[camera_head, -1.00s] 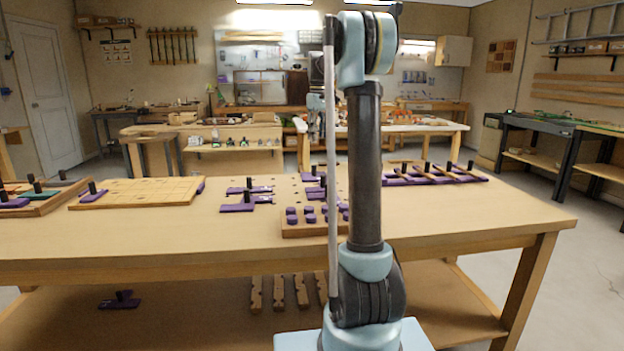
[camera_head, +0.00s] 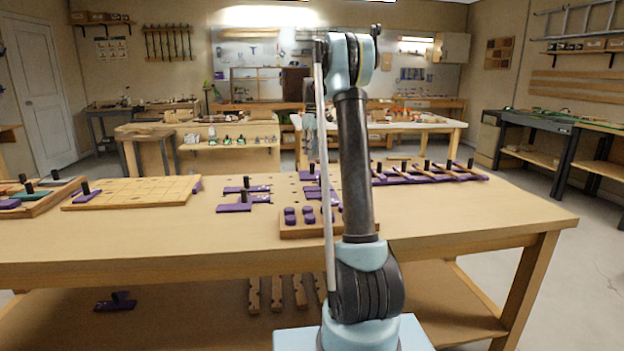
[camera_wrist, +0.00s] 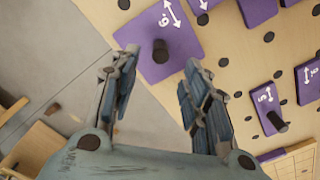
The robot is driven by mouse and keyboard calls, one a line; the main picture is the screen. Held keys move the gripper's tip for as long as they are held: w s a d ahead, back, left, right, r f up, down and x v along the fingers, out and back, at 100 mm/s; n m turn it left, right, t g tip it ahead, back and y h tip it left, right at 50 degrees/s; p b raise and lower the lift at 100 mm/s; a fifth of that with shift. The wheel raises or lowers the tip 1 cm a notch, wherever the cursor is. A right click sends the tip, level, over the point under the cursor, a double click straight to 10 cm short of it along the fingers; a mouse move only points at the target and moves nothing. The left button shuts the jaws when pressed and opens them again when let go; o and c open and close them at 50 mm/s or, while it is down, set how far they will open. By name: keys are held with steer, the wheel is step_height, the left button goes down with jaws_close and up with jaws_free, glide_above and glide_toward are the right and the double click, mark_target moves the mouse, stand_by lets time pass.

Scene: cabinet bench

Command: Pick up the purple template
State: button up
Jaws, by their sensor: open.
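In the wrist view, a flat purple template (camera_wrist: 150,52) with a white arrow and a number lies at the top, with a dark upright knob (camera_wrist: 162,50) on it. My gripper (camera_wrist: 160,66) is open and empty, its two fingertips to either side of the knob in the picture. The height gap between fingers and knob is hard to judge. More purple templates (camera_wrist: 270,105) with white marks lie to the right. In the head view, purple templates with black knobs (camera_head: 238,203) lie on the bench; my arm hides some. I cannot tell which template there matches the wrist view.
The wooden bench (camera_head: 150,240) carries a hole board, a gridded board (camera_head: 135,191) at left and a row of purple pieces (camera_head: 440,175) at right. A small block with purple pegs (camera_head: 300,229) stands near the front edge. The bench's front left is clear.

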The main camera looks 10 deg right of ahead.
mark_target(312, 174)
step_height(312, 174, down, 9)
steer(key=shift+r, duration=0.1)
stand_by(0.5)
jaws_close()
